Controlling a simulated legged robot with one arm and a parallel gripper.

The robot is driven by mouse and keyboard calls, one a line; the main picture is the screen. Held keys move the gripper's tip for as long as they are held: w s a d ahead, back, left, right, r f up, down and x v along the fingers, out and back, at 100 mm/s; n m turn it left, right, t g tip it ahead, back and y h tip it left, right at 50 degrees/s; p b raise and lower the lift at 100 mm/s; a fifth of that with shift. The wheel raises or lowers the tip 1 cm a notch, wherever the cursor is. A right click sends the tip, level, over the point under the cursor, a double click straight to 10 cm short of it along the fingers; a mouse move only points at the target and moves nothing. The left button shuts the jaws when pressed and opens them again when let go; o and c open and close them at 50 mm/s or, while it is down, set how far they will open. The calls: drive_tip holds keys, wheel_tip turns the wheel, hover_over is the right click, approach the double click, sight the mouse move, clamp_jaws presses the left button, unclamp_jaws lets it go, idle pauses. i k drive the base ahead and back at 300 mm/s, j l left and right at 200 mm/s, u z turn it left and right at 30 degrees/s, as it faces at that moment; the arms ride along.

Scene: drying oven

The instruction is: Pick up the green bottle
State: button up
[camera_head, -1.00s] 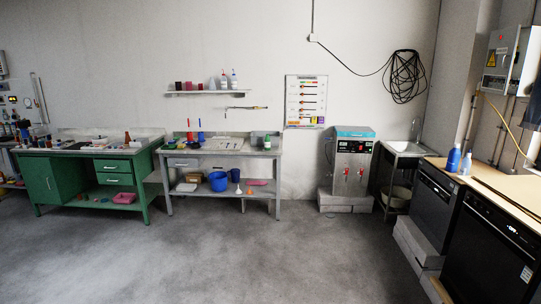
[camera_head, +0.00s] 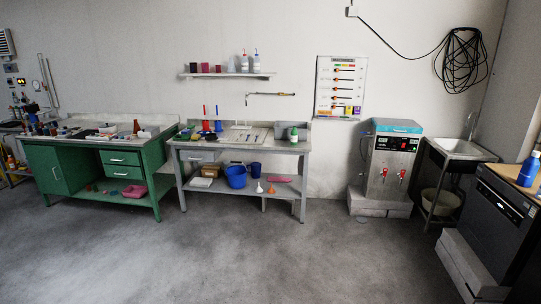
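A small bottle with a green body and a pale top (camera_head: 293,134) stands upright near the right end of the grey workbench (camera_head: 230,147). It is small in the picture, so details are hard to tell. Another greenish item (camera_head: 186,133) sits near the left end of the same bench; I cannot tell what it is. My gripper is not in view.
A green desk with drawers (camera_head: 122,172) stands left of the workbench. A steel boiler with red taps (camera_head: 391,165) on blocks, a sink (camera_head: 462,149) and a black appliance (camera_head: 497,215) stand at right. The grey floor (camera_head: 250,260) ahead is clear.

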sight(294, 134)
drive_tip(key=i, duration=3.6)
drive_tip(key=i+u, duration=0.1)
drive_tip(key=i, duration=0.5)
drive_tip(key=i+l+u, duration=0.15)
drive_tip(key=i, duration=0.5)
